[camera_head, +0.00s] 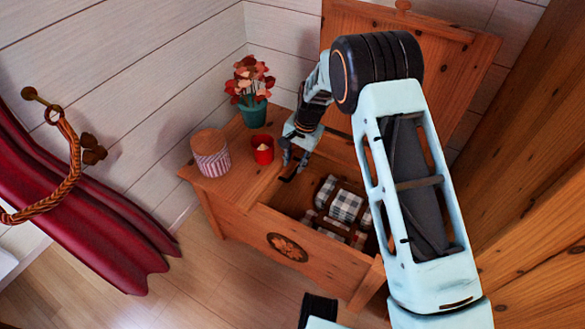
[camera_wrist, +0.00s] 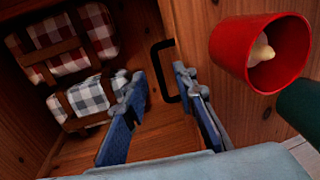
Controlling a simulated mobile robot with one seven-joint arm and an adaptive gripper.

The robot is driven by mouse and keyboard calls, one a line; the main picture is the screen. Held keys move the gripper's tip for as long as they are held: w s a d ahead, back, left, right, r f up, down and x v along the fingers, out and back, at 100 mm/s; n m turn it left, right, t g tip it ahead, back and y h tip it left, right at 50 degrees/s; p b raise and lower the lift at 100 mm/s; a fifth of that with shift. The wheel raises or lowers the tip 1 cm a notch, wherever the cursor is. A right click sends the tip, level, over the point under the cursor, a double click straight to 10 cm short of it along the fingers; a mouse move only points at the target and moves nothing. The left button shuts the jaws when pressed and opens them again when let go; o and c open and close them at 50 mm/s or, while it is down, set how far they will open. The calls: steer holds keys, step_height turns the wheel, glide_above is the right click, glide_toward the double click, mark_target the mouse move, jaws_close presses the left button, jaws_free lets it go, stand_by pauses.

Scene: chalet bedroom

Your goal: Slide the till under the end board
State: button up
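The open wooden chest (camera_head: 235,228) has a flat end board (camera_head: 215,190) across its left end. A black C-shaped handle (camera_wrist: 158,72) shows at the board's inner edge, facing the chest's interior. The head view shows a dark bar (camera_head: 291,177) there, just below my gripper (camera_head: 292,158). I cannot clearly tell the till apart from the surrounding wood. In the wrist view my gripper's two blue fingers (camera_wrist: 158,76) are apart, with nothing held. The handle lies between or just beyond their tips; contact cannot be told.
On the end board stand a red cup (camera_wrist: 232,55), a striped pot (camera_head: 211,158) and a flower pot (camera_head: 252,113). The red cup is close beside my gripper. Checked bundles (camera_head: 345,205) lie inside the chest. The raised lid (camera_head: 350,20) stands behind.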

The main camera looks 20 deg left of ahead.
steer(key=shift+d+r, duration=0.25)
steer(key=shift+r, duration=0.9)
